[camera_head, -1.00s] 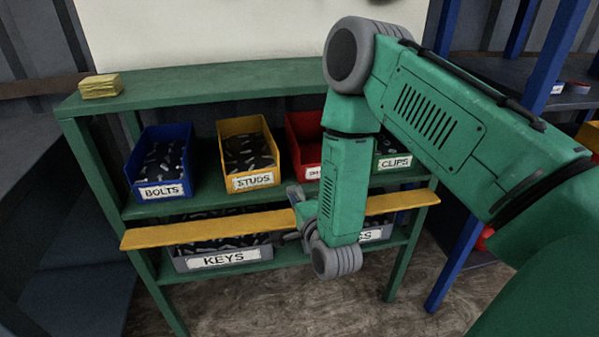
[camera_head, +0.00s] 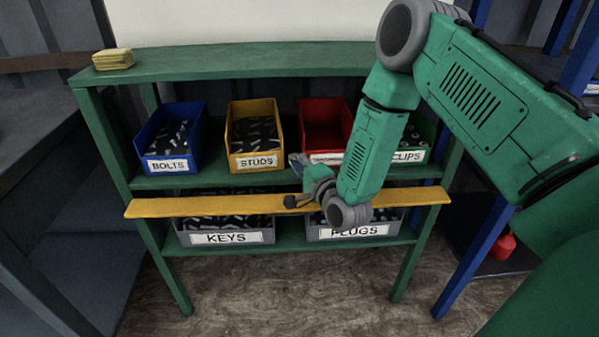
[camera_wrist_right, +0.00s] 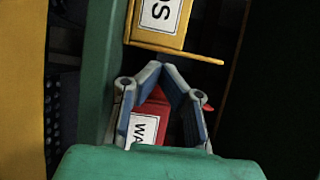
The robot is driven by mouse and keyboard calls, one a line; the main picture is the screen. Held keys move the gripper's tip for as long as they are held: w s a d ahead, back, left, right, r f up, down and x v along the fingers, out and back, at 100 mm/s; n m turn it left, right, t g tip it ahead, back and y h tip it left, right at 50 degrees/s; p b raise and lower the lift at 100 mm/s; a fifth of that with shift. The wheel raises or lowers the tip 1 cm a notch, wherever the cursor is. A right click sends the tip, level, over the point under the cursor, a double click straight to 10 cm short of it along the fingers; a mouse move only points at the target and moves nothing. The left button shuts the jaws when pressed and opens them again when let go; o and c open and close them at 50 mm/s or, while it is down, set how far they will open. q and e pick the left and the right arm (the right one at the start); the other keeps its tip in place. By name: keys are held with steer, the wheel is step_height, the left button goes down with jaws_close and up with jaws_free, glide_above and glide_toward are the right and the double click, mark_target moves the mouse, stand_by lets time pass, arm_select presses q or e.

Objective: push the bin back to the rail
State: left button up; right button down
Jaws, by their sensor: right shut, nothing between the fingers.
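On the upper shelf stand a blue BOLTS bin (camera_head: 168,163), a yellow STUDS bin (camera_head: 255,160), a red bin (camera_head: 325,125) and a green CLIPS bin (camera_head: 421,140). My right arm partly covers the red and green bins. A yellow bar (camera_head: 200,207) runs across the rack's front below them. My right gripper (camera_head: 297,160) is shut and empty, above the bar and by the front of the red bin. In the right wrist view, the gripper (camera_wrist_right: 162,68) shows before the red bin (camera_wrist_right: 152,108), labelled "WA…", with the yellow bin (camera_wrist_right: 160,20) above. Contact is unclear. My left gripper is out of view.
Grey KEYS (camera_head: 226,238) and PLUGS (camera_head: 355,231) bins stand on the lower shelf, behind and below the bar. A yellow block (camera_head: 113,59) lies on the green rack top (camera_head: 230,62). A blue-framed rack stands at the right.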

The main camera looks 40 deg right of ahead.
mark_target(281, 155)
steer(key=shift+w+d+f, duration=0.15)
steer(key=shift+w+d, duration=0.15)
steer(key=shift+w, duration=0.25)
steer(key=shift+a+r, duration=0.25)
steer(key=shift+a, duration=0.3)
steer(key=shift+a+r, duration=0.15)
steer(key=shift+a, duration=0.35)
steer(key=shift+w+a, duration=0.2)
steer(key=shift+w, duration=0.35)
steer(key=shift+d, duration=0.35)
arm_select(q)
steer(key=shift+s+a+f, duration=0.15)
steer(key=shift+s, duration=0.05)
arm_select(e)
steer(key=shift+a, duration=0.15)
